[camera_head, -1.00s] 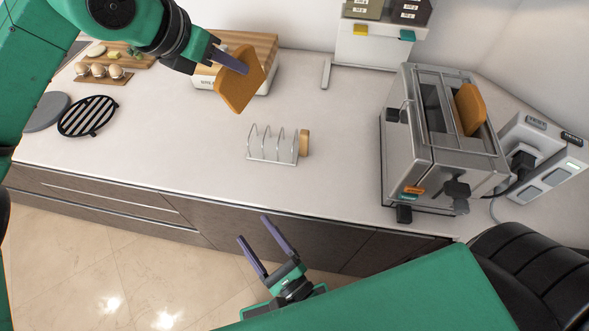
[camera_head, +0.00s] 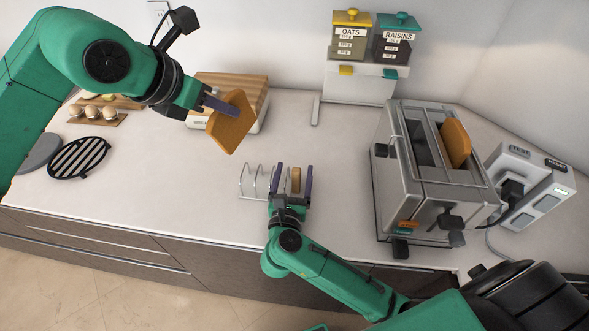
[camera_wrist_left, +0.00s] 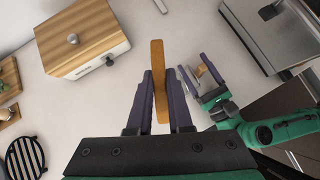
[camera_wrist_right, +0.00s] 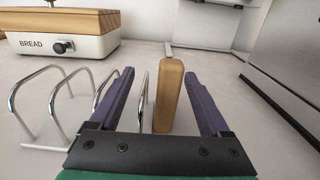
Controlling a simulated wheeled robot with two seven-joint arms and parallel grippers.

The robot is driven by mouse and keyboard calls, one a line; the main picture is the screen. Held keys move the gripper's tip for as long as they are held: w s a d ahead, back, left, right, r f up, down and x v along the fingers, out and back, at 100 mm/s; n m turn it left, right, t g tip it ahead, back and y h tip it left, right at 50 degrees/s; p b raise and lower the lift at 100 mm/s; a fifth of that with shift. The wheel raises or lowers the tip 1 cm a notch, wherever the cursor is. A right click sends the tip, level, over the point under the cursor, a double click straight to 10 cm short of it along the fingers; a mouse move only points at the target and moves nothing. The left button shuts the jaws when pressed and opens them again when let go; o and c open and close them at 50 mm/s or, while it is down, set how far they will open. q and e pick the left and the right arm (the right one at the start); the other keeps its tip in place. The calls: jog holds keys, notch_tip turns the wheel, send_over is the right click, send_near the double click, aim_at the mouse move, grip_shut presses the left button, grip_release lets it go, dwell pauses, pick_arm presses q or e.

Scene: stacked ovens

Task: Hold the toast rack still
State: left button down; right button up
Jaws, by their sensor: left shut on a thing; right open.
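The wire toast rack (camera_head: 256,183) stands on the counter, with a tan wooden grip (camera_head: 296,180) at its right end. My right gripper (camera_head: 294,172) is open at that end, one finger on each side of the grip. In the right wrist view the grip (camera_wrist_right: 169,95) stands between the spread fingers, with a gap to the right finger. The rack's end wire also lies between the fingers; other loops (camera_wrist_right: 38,100) are left of them. My left gripper (camera_head: 220,105) is shut on a toast slice (camera_head: 233,124), held above the counter; the slice (camera_wrist_left: 158,60) shows edge-on in the left wrist view.
A steel toaster (camera_head: 428,180) with another toast slice (camera_head: 456,144) in it stands right of the rack, beside a socket block (camera_head: 530,188). A bread box (camera_head: 258,88) is behind the held slice. A black trivet (camera_head: 79,157) and eggs lie left. Counter left of the rack is clear.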

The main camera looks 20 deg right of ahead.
aim_at(243, 137)
pick_arm(q)
jog(key=shift+s, duration=0.15)
pick_arm(e)
jog(key=shift+x, duration=0.8)
grip_shut()
pick_arm(q)
jog(key=d+f+n+y, duration=0.1)
jog(key=f, duration=0.1)
jog(key=w+f+n+y, duration=0.1)
jog(key=f+n, duration=0.1)
jog(key=w+d+f+n+g+y, duration=0.1)
jog(key=f, duration=0.1)
jog(key=shift+w+d+n+y, duration=0.1)
jog(key=shift+d+n+y, duration=0.2)
jog(key=shift+y, duration=0.1)
jog(key=shift+d+f, duration=0.1)
jog(key=shift+f, duration=0.05)
pick_arm(e)
jog(key=shift+d, duration=0.1)
